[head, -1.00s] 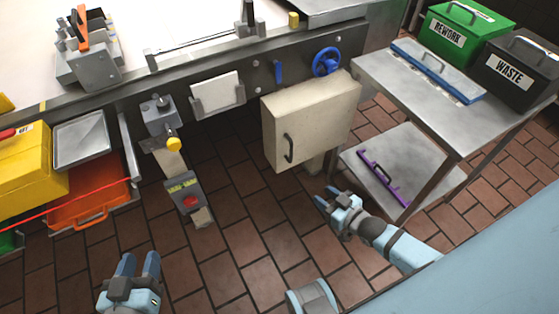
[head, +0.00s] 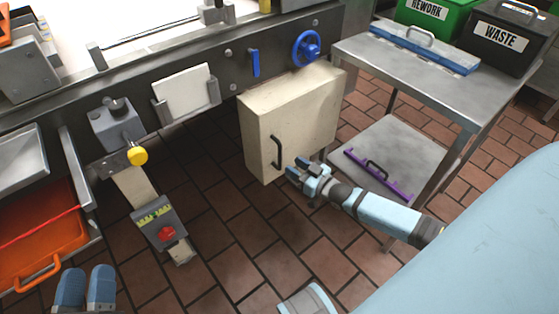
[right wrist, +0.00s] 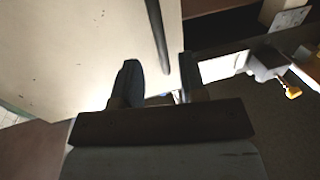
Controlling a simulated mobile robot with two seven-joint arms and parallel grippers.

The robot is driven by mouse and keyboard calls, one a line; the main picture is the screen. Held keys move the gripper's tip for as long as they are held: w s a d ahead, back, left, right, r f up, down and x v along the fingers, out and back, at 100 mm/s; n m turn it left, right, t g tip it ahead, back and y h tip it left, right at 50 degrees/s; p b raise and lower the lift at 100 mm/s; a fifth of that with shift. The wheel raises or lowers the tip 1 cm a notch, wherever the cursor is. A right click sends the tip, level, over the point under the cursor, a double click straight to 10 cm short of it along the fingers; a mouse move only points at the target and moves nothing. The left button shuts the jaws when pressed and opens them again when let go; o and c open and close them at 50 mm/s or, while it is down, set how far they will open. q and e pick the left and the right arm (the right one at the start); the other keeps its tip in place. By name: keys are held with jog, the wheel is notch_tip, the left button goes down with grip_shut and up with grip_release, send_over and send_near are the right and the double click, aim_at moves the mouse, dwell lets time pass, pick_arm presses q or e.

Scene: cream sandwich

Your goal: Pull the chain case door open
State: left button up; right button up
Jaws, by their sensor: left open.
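The chain case (head: 300,112) is a cream box under the machine's edge, and its door (head: 262,140) looks shut. A dark vertical handle (head: 276,152) is on the door. My right gripper (head: 296,172) is just right of the handle's lower end in the head view. In the right wrist view it is open (right wrist: 160,85), with the handle (right wrist: 157,35) ahead of and between the finger directions, apparently not gripped. My left gripper (head: 86,285) is open and empty at the bottom left, far from the case.
A steel table (head: 420,65) with a lower shelf (head: 405,150) stands right of the case; a purple bar lies on the shelf. A control box (head: 160,228) on a post stands to the left. An orange bin (head: 40,235) is far left. Tiled floor before the case is clear.

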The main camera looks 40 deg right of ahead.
aim_at(281, 159)
jog(key=b+x, duration=0.1)
jog(key=x, duration=0.5)
jog(key=shift+w+b, duration=0.25)
jog(key=shift+b, duration=0.05)
pick_arm(q)
notch_tip(281, 159, down, 2)
jog(key=shift+w+d+f+g, duration=0.1)
jog(key=shift+d+g, duration=0.05)
jog(key=shift+g, duration=0.25)
pick_arm(e)
grip_shut()
